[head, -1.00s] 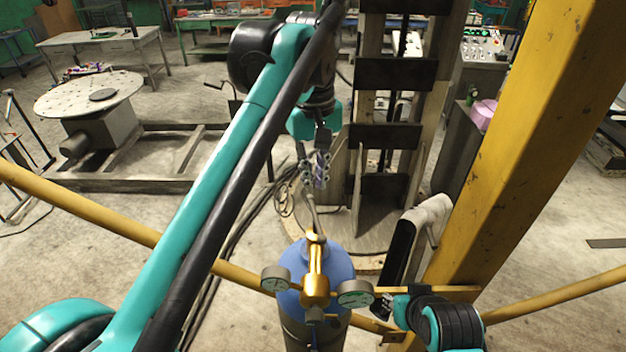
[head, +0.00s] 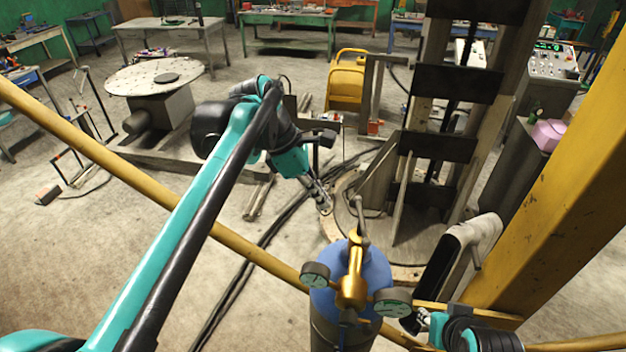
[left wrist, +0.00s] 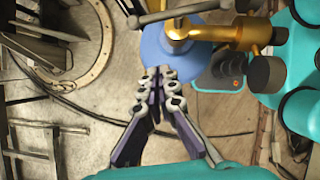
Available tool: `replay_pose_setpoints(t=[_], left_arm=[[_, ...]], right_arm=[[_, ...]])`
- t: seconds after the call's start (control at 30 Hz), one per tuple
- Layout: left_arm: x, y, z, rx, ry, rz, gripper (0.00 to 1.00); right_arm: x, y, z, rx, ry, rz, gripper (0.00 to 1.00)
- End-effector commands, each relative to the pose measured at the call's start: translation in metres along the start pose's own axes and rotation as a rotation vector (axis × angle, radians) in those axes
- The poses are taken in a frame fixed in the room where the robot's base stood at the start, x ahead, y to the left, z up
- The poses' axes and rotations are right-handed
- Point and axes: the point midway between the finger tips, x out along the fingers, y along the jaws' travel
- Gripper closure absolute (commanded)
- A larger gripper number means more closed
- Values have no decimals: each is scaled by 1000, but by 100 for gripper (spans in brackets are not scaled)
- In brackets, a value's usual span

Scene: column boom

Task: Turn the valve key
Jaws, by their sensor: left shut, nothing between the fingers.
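A blue gas cylinder (head: 375,270) stands upright at the lower middle of the head view, with a brass valve (head: 352,285) on top. A thin grey key (head: 361,217) rises from the brass; in the left wrist view it appears as a grey bar (left wrist: 185,11) at the top edge. My left gripper (head: 327,208) is left of the key, apart from it. In the left wrist view its fingers (left wrist: 162,82) are together and empty, pointing at the cylinder. My right gripper (head: 412,322) is low beside the right gauge; its fingers are too small and covered to read.
Two round gauges, left (head: 316,275) and right (head: 392,302), flank the valve. A yellow beam (head: 560,190) stands close on the right, and a yellow rail (head: 130,180) crosses the front. A dark column with plates (head: 440,140) rises behind.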

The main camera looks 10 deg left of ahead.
Motion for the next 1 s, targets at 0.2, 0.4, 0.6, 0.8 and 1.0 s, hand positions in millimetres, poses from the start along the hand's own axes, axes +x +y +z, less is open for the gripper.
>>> replay_pose_setpoints(t=[0.2, 0.4, 0.6, 0.8, 1.0], left_arm=[[29, 0, 17, 6, 1, -2, 100], [34, 0, 35, 3, 1, 0, 100], [36, 0, 39, 2, 1, 0, 100], [36, 0, 39, 3, 1, 0, 100], [39, 3, 49, 82, 1, -40, 100]], right_arm=[[-6, 0, -4, 0, 0, 0, 67], [-10, 0, -7, 0, 0, 0, 67], [-10, 0, -7, 0, 0, 0, 67], [-10, 0, -7, 0, 0, 0, 67], [-11, 0, -8, 0, 0, 0, 67]])
